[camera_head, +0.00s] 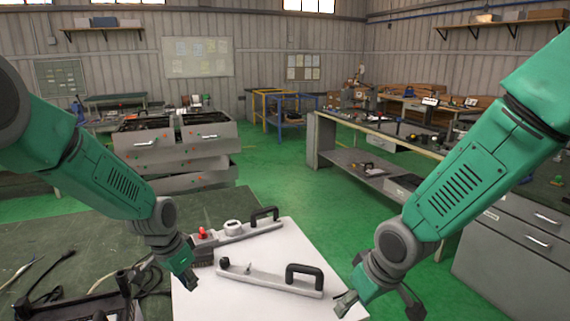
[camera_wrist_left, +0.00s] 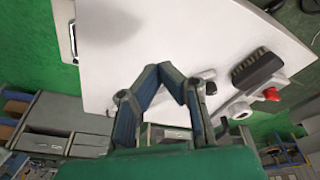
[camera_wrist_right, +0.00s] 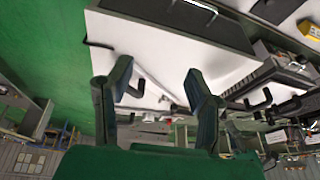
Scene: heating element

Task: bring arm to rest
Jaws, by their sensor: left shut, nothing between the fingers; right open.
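My left gripper (camera_head: 188,282) is shut and empty. In the head view it is at the left edge of a white board (camera_head: 262,272), beside a dark brush-like block (camera_head: 203,257). Its fingertips meet in the left wrist view (camera_wrist_left: 164,72). My right gripper (camera_head: 380,298) is open and empty at the board's right edge; its spread fingers show in the right wrist view (camera_wrist_right: 158,75). A light bar with a black handle (camera_head: 303,278) lies on the board between the grippers. A second handled bar (camera_head: 240,232) with a red knob (camera_head: 203,233) lies behind it.
Black cables and a dark frame (camera_head: 82,305) lie on the dark green table (camera_head: 40,236) at the left. A grey drawer cabinet (camera_head: 172,148) stands behind. A long workbench (camera_head: 350,118) stands at the right. Green floor (camera_head: 290,185) is clear between them.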

